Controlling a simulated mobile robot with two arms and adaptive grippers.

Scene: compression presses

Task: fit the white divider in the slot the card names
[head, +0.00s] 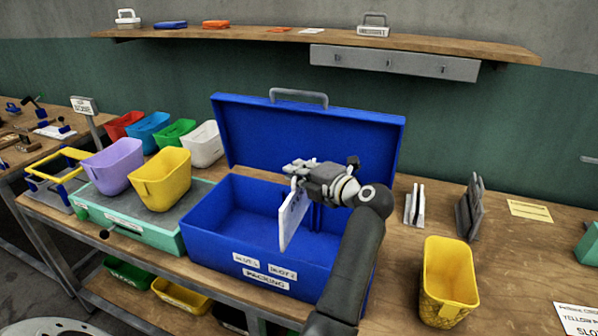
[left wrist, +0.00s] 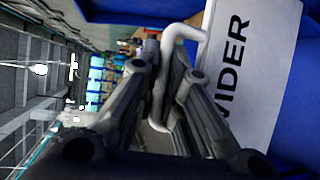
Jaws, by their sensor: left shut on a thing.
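The white divider (head: 291,222) hangs upright from my left gripper (head: 296,172), over the open blue packing box (head: 208,240). In the left wrist view, my fingers (left wrist: 168,75) are shut on its white handle, and the divider's face (left wrist: 255,60) shows the letters "VIDER". Its lower edge overlaps the box's front rim in the head view; I cannot tell whether it touches a slot. Labels for slot 1 (head: 245,260) and slot 2 (head: 283,272) are on the front wall. The card (head: 577,318) is cut off at bottom right; "YELLOW" and "SLOT" show, but no number. My right gripper is out of view.
A yellow bin (head: 448,280) stands right of the box. Purple (head: 112,168) and yellow (head: 162,180) bins stand on a green-edged tray (head: 130,226) at left. Dark (head: 469,208) and white (head: 414,205) upright items stand behind. The raised lid (head: 310,135) backs the box.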

